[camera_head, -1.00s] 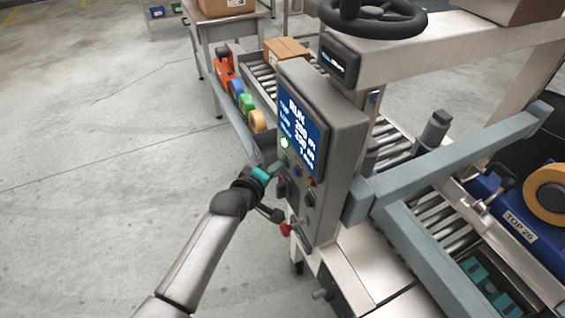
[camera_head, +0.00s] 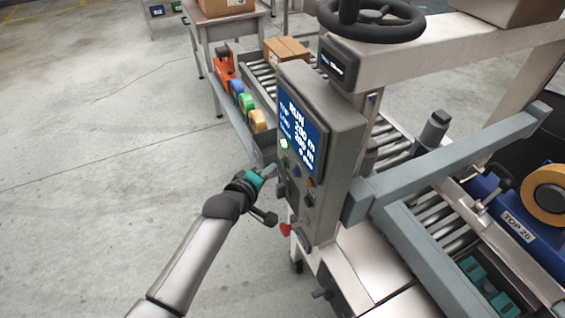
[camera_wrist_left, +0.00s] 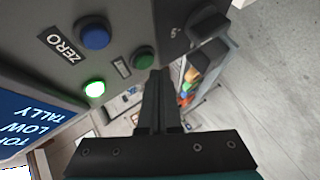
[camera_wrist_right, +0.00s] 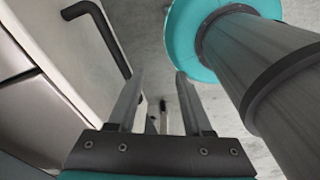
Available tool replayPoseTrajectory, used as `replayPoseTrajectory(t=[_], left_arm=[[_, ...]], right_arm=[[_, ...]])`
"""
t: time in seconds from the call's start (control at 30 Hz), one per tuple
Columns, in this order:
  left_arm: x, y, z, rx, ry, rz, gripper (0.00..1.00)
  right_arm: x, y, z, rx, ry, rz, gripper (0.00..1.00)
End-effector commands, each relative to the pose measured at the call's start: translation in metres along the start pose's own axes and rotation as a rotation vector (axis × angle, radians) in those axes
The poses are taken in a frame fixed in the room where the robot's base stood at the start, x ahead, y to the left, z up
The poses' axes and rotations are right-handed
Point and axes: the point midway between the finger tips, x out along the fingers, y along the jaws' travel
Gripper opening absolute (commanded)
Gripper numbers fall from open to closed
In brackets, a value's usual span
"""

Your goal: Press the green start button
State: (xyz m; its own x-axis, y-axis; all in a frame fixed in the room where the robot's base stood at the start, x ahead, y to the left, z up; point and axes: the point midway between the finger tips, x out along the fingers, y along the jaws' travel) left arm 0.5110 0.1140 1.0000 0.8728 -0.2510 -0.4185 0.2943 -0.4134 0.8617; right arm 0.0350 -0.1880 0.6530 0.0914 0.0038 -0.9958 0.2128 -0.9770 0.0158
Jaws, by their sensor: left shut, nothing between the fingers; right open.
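The green start button (camera_wrist_left: 144,57) is a dark green round button on the grey control panel (camera_head: 335,125). In the left wrist view it sits beside a blue button (camera_wrist_left: 93,33) and a brightly lit green lamp (camera_wrist_left: 94,88). The lamp also glows in the head view (camera_head: 284,144), beside a screen (camera_head: 302,125) reading RUN. My left gripper (camera_head: 272,169) is shut and empty, its tips just in front of the panel and seemingly a little apart from the button. My right gripper (camera_wrist_right: 158,88) is open and empty in the right wrist view, outside the head view.
A red knob (camera_head: 286,230) and dark switches are low on the panel. A roller conveyor with a carton (camera_head: 286,50) runs behind it. A grey arm bar (camera_head: 450,160) and taping head (camera_head: 520,205) stand at right. The floor at left is clear.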

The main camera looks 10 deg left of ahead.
Motion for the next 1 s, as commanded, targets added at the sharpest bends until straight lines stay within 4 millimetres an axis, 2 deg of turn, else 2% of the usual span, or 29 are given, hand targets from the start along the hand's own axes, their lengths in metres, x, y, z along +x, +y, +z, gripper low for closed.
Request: replayPoseTrajectory(t=[0.17,0.6,1.0], left_arm=[[-0.003,-0.002,-0.003,0.001,0.001,-0.001,0.00],[-0.032,-0.023,-0.024,0.002,0.000,-0.002,0.00],[-0.035,-0.025,-0.025,0.000,0.000,0.000,0.00]], right_arm=[[-0.002,0.000,0.000,0.000,0.000,0.000,0.50],[-0.013,0.000,-0.001,0.000,0.000,0.000,0.50],[-0.013,0.000,-0.001,0.000,0.000,0.000,0.50]])
